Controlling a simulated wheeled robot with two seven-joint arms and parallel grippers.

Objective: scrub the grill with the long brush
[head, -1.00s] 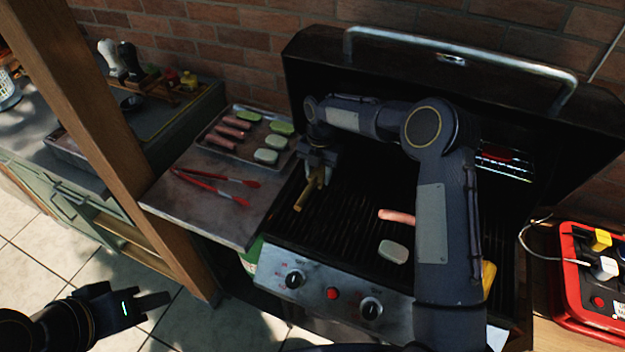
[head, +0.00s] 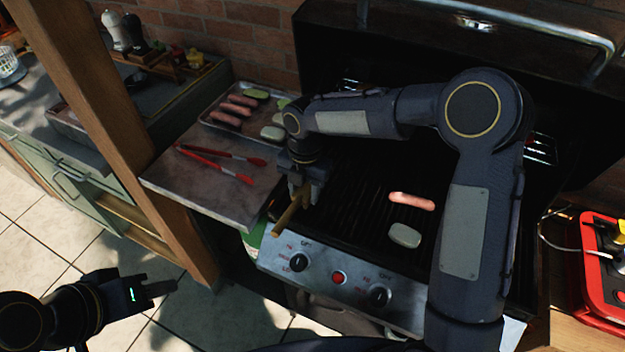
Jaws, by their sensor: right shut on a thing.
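The grill (head: 365,205) stands open, with dark grates behind a silver control panel. My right gripper (head: 303,190) is shut on the long brush (head: 287,221), at the front left of the grates. A tan, wooden-looking length of the brush slants down and left from the fingers toward the panel's top edge. I cannot make out the bristles, nor whether the brush touches the grates. My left gripper (head: 155,288) hangs over the tiled floor at the lower left, away from the grill. Its finger gap is too unclear to judge.
A pink sausage (head: 411,201) and a pale green slice (head: 404,235) lie on the front right grates. Left of the grill, red tongs (head: 220,162) and a food tray (head: 215,124) lie on the side shelf. A wooden post (head: 125,150) stands further left. A red case (head: 597,285) is at right.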

